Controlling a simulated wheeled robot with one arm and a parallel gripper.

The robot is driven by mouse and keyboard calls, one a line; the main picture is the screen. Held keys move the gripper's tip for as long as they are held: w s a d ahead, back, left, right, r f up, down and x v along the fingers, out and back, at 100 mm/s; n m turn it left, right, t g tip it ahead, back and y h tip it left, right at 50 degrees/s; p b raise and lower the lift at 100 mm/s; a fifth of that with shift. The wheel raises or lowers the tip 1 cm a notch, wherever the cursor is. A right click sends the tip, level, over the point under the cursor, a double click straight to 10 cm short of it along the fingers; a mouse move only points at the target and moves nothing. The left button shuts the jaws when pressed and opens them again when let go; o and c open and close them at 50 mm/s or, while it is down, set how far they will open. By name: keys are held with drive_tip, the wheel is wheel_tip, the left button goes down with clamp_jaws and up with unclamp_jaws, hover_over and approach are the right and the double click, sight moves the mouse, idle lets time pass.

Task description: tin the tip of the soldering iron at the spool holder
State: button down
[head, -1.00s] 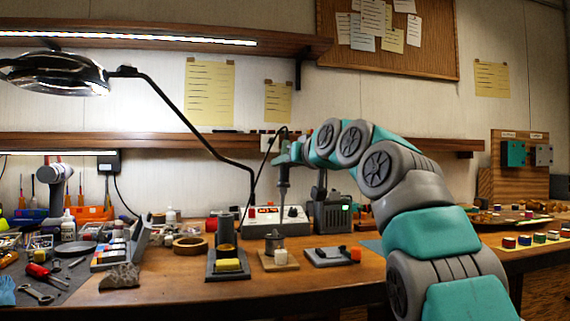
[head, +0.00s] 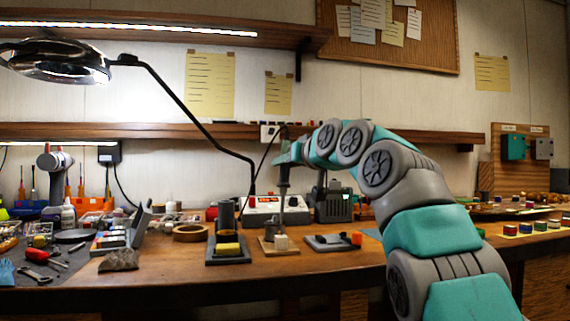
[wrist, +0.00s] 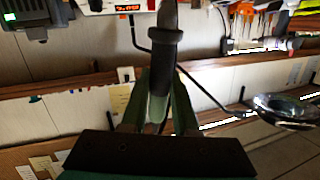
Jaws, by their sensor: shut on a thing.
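My gripper (wrist: 160,100) is shut on the soldering iron (wrist: 165,40), which has a dark handle; its tip end runs out of the top of the wrist view. In the head view the iron (head: 283,200) hangs upright, pointing down, below my gripper (head: 285,162). The spool holder (head: 268,247), a small wooden base with a grey spool and a pale block, is on the bench directly below the iron. The iron's lower end overlaps the spool in the picture. The tip is too small to tell whether it touches.
The soldering station (head: 262,205) with a red display stands behind. An iron stand with a yellow sponge (head: 228,249) is left of the holder, and a dark tray (head: 330,242) is right. A lamp arm (head: 190,115) crosses behind. The bench front (head: 250,280) is clear.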

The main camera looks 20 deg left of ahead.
sight(285, 146)
drive_tip(key=shift+f+b, duration=1.15)
drive_tip(key=shift+b, duration=0.1)
idle(3.5)
drive_tip(key=shift+r, duration=0.2)
idle(1.7)
drive_tip(key=shift+r+p, duration=2.95)
